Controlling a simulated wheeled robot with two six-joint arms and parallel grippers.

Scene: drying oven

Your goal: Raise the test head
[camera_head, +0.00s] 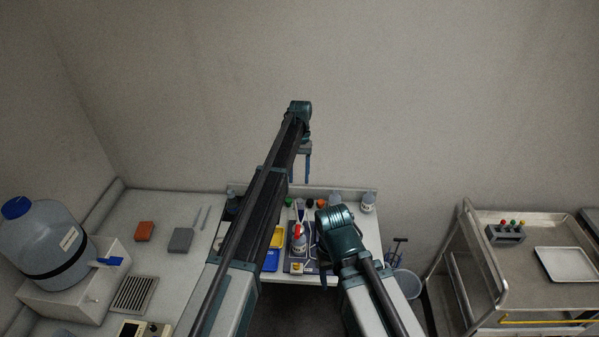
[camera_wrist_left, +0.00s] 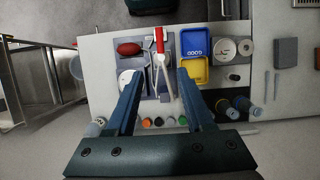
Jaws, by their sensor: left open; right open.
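On the small work table, a device with a red upper part (camera_head: 298,231) and pale slim parts stands on a grey base plate. In the left wrist view its red part (camera_wrist_left: 160,38) and pale arms (camera_wrist_left: 164,72) show near the middle. I cannot tell which part is the test head. My left gripper (camera_head: 303,178) is raised above the far part of the table, fingers down, open and empty. In its wrist view the fingertips (camera_wrist_left: 158,78) frame the device from above, apart from it. My right gripper's wrist (camera_head: 340,232) is low over the table's right side; its fingers are mostly hidden.
A yellow tray (camera_wrist_left: 195,70) and a blue tray (camera_wrist_left: 195,42) lie beside the device; a red bulb (camera_wrist_left: 128,49) lies on its other side. Several bottles and caps line the table's back edge. A large water jug (camera_head: 50,240) stands left; a metal cart (camera_head: 480,270) stands right.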

